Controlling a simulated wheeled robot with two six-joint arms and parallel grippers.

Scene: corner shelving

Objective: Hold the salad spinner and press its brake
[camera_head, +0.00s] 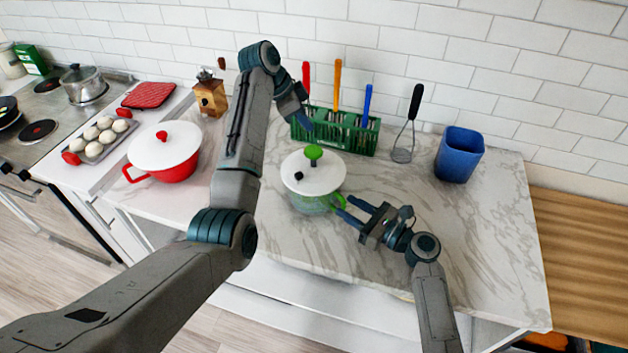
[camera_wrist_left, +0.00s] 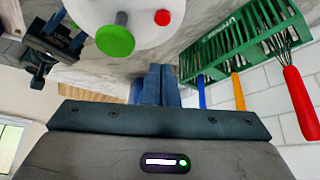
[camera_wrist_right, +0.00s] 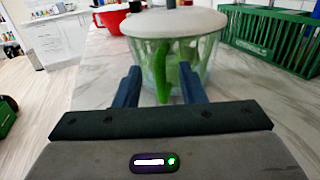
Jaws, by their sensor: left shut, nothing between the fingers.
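The salad spinner (camera_head: 323,175) stands upright on the marble counter, with a white lid, a green knob (camera_head: 313,152), a small dark button (camera_head: 299,176) and a green side handle (camera_wrist_right: 163,80). My left gripper (camera_head: 307,124) is shut and empty, above and behind the lid, near the green rack. In the left wrist view, its fingers (camera_wrist_left: 158,85) are together; the green knob (camera_wrist_left: 115,41) and a small red round piece (camera_wrist_left: 162,17) show against white. My right gripper (camera_head: 346,205) is open at the spinner's right side. In the right wrist view, the handle lies between its fingers with gaps visible.
A green rack (camera_head: 352,137) with red, orange and blue handled utensils stands behind the spinner. A red pot (camera_head: 170,172) and wooden grinder (camera_head: 211,95) are left. The counter's front right is clear.

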